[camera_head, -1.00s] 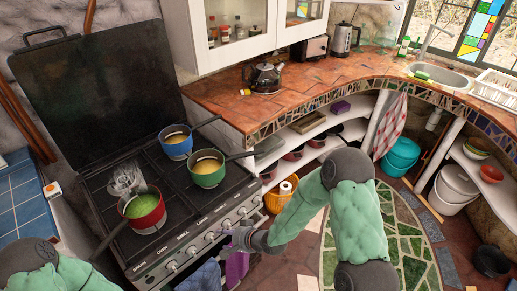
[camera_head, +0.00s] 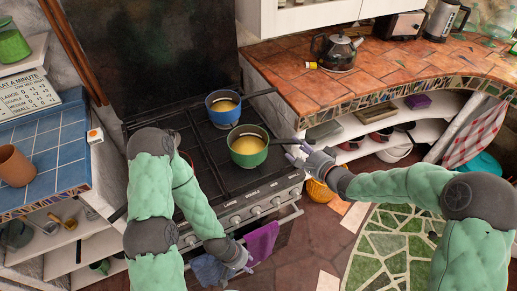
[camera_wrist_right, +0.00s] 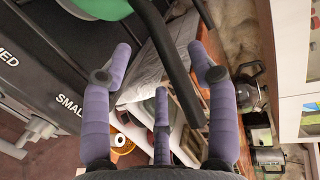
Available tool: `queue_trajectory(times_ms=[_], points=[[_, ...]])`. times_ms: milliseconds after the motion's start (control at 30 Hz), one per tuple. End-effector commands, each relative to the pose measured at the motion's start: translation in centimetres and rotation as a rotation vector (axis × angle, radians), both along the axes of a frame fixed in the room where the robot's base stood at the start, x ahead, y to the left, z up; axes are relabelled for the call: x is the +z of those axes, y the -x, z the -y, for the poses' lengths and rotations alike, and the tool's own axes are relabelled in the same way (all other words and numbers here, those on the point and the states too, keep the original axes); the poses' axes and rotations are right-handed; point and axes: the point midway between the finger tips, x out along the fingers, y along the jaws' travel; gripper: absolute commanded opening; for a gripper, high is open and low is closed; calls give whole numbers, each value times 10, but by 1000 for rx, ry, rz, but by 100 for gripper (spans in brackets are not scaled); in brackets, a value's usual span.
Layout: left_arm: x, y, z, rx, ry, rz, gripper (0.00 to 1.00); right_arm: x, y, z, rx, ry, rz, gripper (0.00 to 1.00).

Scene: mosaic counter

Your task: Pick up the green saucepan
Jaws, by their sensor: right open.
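The green saucepan (camera_head: 249,150) sits on the black stove, with yellowish contents and its dark handle pointing right, past the stove edge. My right gripper (camera_head: 304,152) is at the handle's end. In the right wrist view, the saucepan's green side (camera_wrist_right: 100,8) shows at the top. Its black handle runs down between the spread purple fingers of my open right gripper (camera_wrist_right: 160,62). I cannot tell whether any finger touches the handle. My left gripper (camera_head: 243,264) is low in front of the stove, by the hanging towels, and its fingers are too small to read.
A blue saucepan (camera_head: 223,112) stands just behind the green one, its handle pointing right. A kettle (camera_head: 335,52) stands on the tiled counter (camera_head: 400,66) at the right. A purple towel (camera_head: 262,241) hangs at the stove front. My left arm covers the stove's left part.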

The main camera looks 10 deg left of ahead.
Motion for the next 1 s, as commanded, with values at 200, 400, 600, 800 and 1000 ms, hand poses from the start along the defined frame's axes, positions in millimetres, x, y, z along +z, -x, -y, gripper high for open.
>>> queue_trajectory(times_ms=[200, 400, 600, 800, 1000], points=[[-14, 0, 0, 0, 0, 1, 40, -7, -13, -16, 2, 0, 3, 59], [-26, 0, 0, 0, 0, 0, 40, -12, -31, -33, 1, 1, 1, 59], [-27, 0, 0, 0, 0, 1, 40, -12, -36, -38, 0, 0, 0, 59], [-26, 0, 0, -1, 0, 1, 40, -11, -36, -37, -1, 0, 0, 45], [-26, 0, 0, -1, 0, 1, 40, -11, -36, -37, -1, 0, 0, 0]])
